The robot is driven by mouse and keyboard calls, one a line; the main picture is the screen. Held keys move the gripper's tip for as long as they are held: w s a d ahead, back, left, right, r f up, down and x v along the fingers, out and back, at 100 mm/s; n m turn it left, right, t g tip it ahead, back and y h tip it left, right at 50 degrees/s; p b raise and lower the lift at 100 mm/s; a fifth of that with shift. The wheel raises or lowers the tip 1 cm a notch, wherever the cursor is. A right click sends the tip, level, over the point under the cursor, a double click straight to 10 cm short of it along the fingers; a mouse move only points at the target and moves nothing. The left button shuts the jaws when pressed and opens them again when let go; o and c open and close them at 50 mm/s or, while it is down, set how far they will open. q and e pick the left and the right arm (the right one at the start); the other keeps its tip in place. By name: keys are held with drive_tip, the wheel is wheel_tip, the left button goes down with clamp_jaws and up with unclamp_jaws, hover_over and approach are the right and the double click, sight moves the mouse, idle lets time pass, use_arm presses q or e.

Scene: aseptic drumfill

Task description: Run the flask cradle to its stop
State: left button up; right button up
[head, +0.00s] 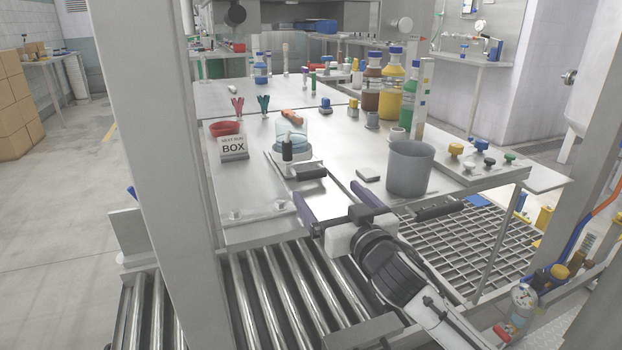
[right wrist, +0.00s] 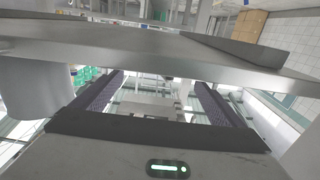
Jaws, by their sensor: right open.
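The flask cradle (head: 291,160) is a pale round seat on a flat slide on the steel bench. A clear flask with blue liquid (head: 291,137) stands upright on it. A black upright knob (head: 287,150) and a dark horizontal handle (head: 309,172) are at its near side. My right gripper (head: 325,188) is open and empty, its two fingers apart just in front of the dark handle. In the right wrist view the open fingers (right wrist: 158,82) spread below a steel edge; the flask cannot be made out there. I cannot tell the stop apart. My left gripper is not in view.
A grey beaker (head: 410,168) stands right of the gripper, with a small grey block (head: 368,175) beside it. Brown and yellow bottles (head: 390,87) stand behind. Rollers (head: 290,290) lie below the bench's near edge; an upright post (head: 160,120) stands left.

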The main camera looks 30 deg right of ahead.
sight(313, 176)
drive_tip(key=x, duration=0.8)
drive_tip(key=shift+w+f+b, duration=0.1)
drive_tip(key=shift+w+b, duration=0.1)
drive_tip(key=shift+b, duration=0.15)
